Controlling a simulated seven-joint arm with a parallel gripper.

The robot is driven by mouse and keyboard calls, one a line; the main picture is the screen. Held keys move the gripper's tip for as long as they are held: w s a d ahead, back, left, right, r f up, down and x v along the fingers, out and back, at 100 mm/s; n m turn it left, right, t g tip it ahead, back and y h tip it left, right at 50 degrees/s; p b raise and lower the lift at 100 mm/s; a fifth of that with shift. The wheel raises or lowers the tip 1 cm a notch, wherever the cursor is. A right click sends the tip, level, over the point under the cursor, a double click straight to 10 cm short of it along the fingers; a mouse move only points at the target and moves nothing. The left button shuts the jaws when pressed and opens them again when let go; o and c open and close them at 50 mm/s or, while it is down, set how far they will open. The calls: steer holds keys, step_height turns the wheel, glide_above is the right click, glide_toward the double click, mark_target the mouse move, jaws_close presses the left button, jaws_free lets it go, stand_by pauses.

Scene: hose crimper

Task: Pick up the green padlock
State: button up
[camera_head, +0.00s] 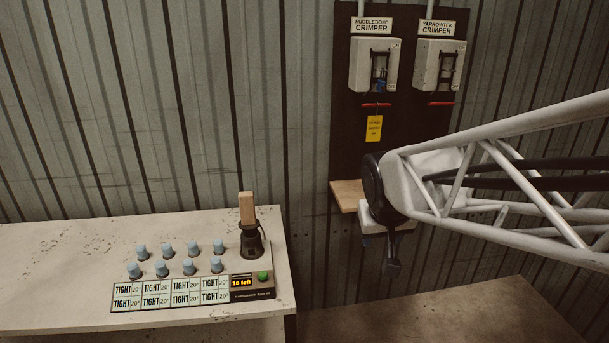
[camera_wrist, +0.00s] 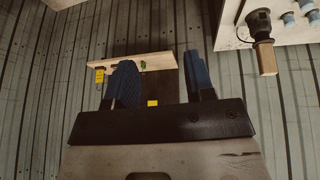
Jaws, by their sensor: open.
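In the wrist view a small green item (camera_wrist: 143,66), which looks like the green padlock, is at the wooden shelf (camera_wrist: 165,62). It appears between my fingers but beyond them, and is too small to make out its shackle. My gripper (camera_wrist: 160,75) is open, its two blue fingers apart with nothing between them. In the head view my gripper (camera_head: 380,253) hangs below and in front of the shelf (camera_head: 345,195). The green padlock does not show there; my arm covers part of the shelf.
The Ruddlebond crimper (camera_head: 374,65) carries a blue padlock (camera_head: 380,86) and a yellow tag (camera_head: 374,128). A workbench (camera_head: 70,250) with several blue-grey knobs and a wooden-handled tool (camera_head: 248,210) stands left.

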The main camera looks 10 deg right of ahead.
steer(key=w+d+f+t, duration=0.2)
steer(key=w+d, duration=0.2)
steer(key=w, duration=0.6)
steer(key=w+d+f+t+h, duration=0.15)
steer(key=w+d, duration=0.35)
steer(key=w, duration=0.5)
steer(key=w+d+f+t+y, duration=0.15)
steer(key=w+d, duration=0.25)
steer(key=w, duration=0.6)
steer(key=w+d+f+t, duration=0.1)
steer(key=w+d+f, duration=0.5)
steer(key=w+f, duration=0.2)
steer(key=w+d+f+n+t+y, duration=0.1)
steer(key=w+d+f+t, duration=0.1)
steer(key=w+d+f, duration=0.4)
step_height(320, 180, down, 2)
steer(key=w, duration=0.3)
steer(key=shift+d+t, duration=0.2)
steer(key=shift+t, duration=0.1)
steer(key=shift+f, duration=0.1)
steer(key=shift+x, duration=1.25)
steer(key=shift+w+a+f, duration=0.1)
steer(key=shift+w+f, duration=0.05)
steer(key=shift+x, duration=2.4)
